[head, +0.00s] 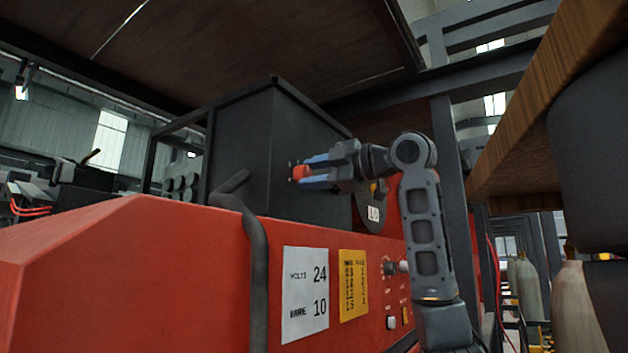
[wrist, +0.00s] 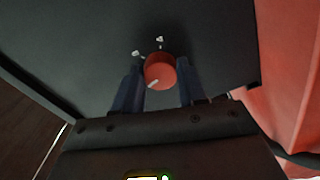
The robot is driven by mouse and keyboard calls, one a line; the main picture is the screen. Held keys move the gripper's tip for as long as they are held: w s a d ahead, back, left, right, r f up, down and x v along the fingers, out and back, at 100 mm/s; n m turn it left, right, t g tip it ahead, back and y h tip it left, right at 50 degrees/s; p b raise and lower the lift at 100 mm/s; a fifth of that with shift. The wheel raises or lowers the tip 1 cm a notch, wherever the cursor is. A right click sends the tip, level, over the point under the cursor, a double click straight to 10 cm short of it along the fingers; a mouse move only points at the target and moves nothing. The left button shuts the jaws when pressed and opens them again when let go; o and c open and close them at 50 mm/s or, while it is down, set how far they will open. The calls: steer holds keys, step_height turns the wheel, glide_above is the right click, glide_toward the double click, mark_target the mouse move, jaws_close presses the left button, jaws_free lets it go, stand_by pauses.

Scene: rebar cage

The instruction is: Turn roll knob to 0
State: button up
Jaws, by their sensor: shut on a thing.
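The red round knob (head: 299,172) is on the face of a dark box (head: 243,150) above the red machine body. My gripper (head: 314,172) reaches it from the right with its two blue fingers and is shut on it. In the wrist view the knob (wrist: 160,71) sits between the fingertips (wrist: 160,66). A short white pointer line shows at the knob's lower left edge. Two small white marks stand on the dark panel above and upper left of the knob; I cannot read them. The fingers may hide other marks.
A white label with 24 and 10 (head: 305,294) and a yellow table label (head: 353,285) are on the red machine (head: 130,270). Small knobs (head: 390,268) sit below my arm. A bent dark pipe (head: 256,250) runs down the front. A wooden board (head: 545,110) overhangs at right.

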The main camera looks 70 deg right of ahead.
steer(key=n+b, duration=0.1)
steer(key=n, duration=0.4)
steer(key=shift+a+n+b, duration=0.1)
steer(key=shift+n+b, duration=0.2)
steer(key=n+b, duration=0.1)
steer(key=n, duration=0.4)
steer(key=shift+n, duration=0.3)
steer(key=n, duration=0.5)
steer(key=shift+b, duration=0.3)
steer(key=n, duration=0.5)
steer(key=shift+r+n, duration=0.1)
steer(key=shift+n, duration=0.3)
steer(key=o, duration=1.1)
steer(key=shift+c, duration=0.2)
